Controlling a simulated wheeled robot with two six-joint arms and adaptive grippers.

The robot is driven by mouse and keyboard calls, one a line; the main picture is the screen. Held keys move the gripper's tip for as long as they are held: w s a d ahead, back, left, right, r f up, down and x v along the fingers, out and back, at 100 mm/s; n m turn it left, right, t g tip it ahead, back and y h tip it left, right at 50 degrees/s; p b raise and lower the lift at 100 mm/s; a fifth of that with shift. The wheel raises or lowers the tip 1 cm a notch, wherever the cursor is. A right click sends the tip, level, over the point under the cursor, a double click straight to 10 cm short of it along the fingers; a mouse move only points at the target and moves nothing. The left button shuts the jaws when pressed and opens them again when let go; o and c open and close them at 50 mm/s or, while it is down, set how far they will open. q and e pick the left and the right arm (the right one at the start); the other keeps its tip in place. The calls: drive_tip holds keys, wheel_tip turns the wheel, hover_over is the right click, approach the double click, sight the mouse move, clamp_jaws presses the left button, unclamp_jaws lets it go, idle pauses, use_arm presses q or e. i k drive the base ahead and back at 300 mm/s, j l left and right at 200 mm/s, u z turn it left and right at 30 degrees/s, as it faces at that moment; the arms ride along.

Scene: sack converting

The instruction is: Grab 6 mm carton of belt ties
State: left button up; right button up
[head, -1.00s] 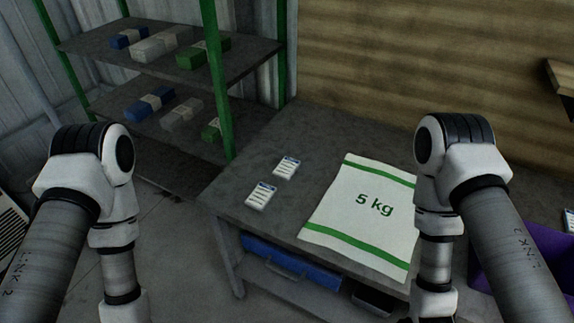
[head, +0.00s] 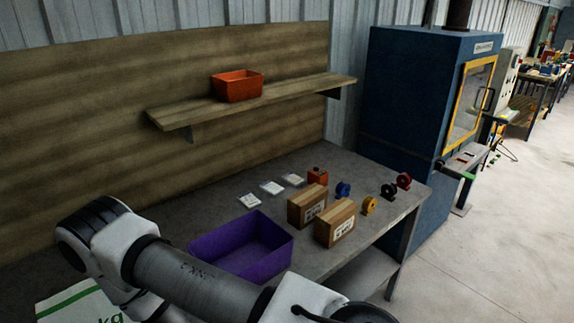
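Two brown cartons stand side by side on the grey bench (head: 345,173), right of its middle. The left carton (head: 307,205) is slightly farther back than the right carton (head: 336,223). Each has a pale label on its front, too small to read, so I cannot tell which is the 6 mm one. Part of one of my arms crosses the bottom left of the head view. Neither gripper shows.
A purple open bin (head: 272,272) sits left of the cartons. White cards (head: 271,187), an orange box (head: 317,176) and several coloured rolls (head: 369,205) surround them. A shelf (head: 280,98) holds a red bin (head: 237,86). A blue cabinet (head: 410,95) stands right.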

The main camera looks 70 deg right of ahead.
sight(303, 207)
drive_tip(key=z, duration=2.35)
drive_tip(key=i+l+u, duration=0.15)
drive_tip(key=l, duration=0.25)
drive_tip(key=i+l+u, duration=0.15)
drive_tip(key=i+l, duration=0.2)
